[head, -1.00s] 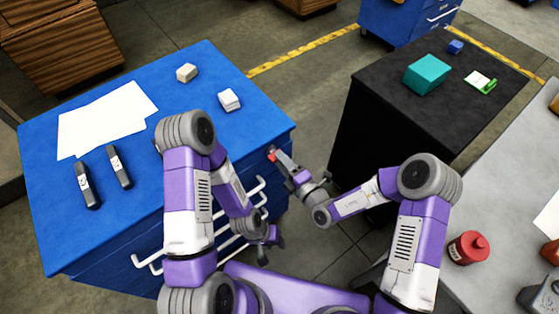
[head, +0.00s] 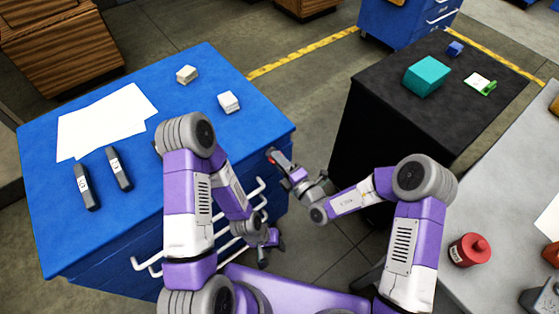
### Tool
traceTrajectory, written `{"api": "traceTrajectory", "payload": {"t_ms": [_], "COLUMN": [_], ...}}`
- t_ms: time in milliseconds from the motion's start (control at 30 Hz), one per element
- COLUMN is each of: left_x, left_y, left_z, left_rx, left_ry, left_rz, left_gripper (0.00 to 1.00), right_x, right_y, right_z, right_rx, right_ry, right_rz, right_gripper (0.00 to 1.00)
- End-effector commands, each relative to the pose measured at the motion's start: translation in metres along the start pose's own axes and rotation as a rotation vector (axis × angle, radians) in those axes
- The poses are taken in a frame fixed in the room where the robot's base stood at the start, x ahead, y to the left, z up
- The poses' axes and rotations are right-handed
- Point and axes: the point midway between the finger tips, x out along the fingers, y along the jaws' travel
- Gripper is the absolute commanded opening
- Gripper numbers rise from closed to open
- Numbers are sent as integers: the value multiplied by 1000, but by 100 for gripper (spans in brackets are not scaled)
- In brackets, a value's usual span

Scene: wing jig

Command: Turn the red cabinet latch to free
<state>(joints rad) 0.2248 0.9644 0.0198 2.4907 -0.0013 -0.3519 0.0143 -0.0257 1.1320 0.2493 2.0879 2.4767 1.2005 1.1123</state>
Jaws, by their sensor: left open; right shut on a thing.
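The red latch (head: 272,158) sits near the top right corner of the front of the blue cabinet (head: 210,70); only a little of its red shows. My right gripper (head: 277,162) reaches in from the right and is shut on the latch, hiding most of it, so its exact angle cannot be told. My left gripper (head: 268,252) is open and empty, hanging low in front of the cabinet drawers near the white handles (head: 245,222).
Papers (head: 105,120), two dark devices (head: 118,168) and two small pale blocks (head: 228,102) lie on the cabinet top. A black cabinet (head: 430,105) bearing a teal box (head: 424,76) stands to the right. A grey table (head: 500,190) with a red canister (head: 470,250) is at far right.

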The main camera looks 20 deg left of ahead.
Motion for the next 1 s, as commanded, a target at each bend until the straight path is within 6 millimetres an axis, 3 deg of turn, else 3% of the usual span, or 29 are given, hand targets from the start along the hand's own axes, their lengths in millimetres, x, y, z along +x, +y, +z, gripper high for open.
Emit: {"api": "traceTrajectory", "payload": {"t_ms": [367, 1000], "left_x": [-19, -63], "left_y": [7, 24], "left_z": [1, 3], "left_rx": [0, 0], "left_ry": [0, 0], "left_rz": [0, 0], "left_gripper": [43, 43], "right_x": [0, 0], "right_y": [3, 3], "right_z": [0, 0], "right_rx": [-187, -790], "right_ry": [0, -1], "right_rz": [0, 1], "right_gripper": [0, 0]}}
